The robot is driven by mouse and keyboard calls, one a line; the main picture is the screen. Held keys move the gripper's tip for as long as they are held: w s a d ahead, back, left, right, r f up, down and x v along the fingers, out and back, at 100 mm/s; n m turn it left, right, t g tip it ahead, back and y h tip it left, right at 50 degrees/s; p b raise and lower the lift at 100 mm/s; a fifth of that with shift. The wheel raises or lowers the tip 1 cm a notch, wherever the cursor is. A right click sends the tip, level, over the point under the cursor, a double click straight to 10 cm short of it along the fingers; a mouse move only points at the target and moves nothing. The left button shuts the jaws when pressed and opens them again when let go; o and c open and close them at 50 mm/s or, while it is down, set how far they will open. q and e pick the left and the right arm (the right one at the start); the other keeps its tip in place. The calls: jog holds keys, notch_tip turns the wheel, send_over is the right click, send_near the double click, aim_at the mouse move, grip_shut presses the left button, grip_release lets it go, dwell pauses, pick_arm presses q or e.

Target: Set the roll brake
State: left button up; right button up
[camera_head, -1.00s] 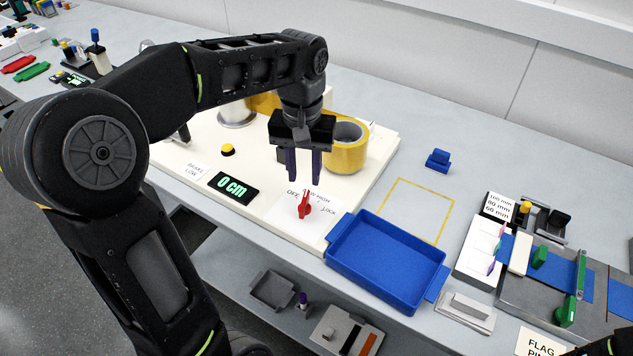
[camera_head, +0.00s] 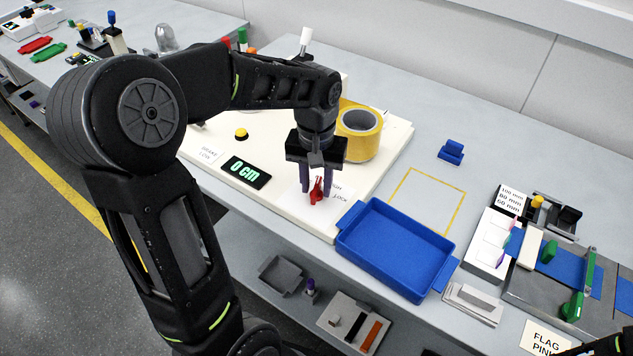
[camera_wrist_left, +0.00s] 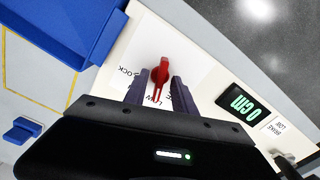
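The roll brake's red knob (camera_head: 317,190) stands on a white card on the cream board; it also shows in the left wrist view (camera_wrist_left: 160,74). In the left wrist view the fingers (camera_wrist_left: 161,84) flank the knob with gaps visible. A display (camera_head: 246,172) reads 0 cm. A small card (camera_head: 210,148) reads BRAKE LOW.
A yellow roll (camera_head: 358,132) stands just behind the gripper, and a yellow button (camera_head: 241,134) is to its left. A blue tray (camera_head: 395,250) lies close on the right. A yellow-outlined area (camera_head: 428,200) on the table is empty.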

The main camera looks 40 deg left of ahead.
pick_arm(q)
grip_shut()
dwell(0.4)
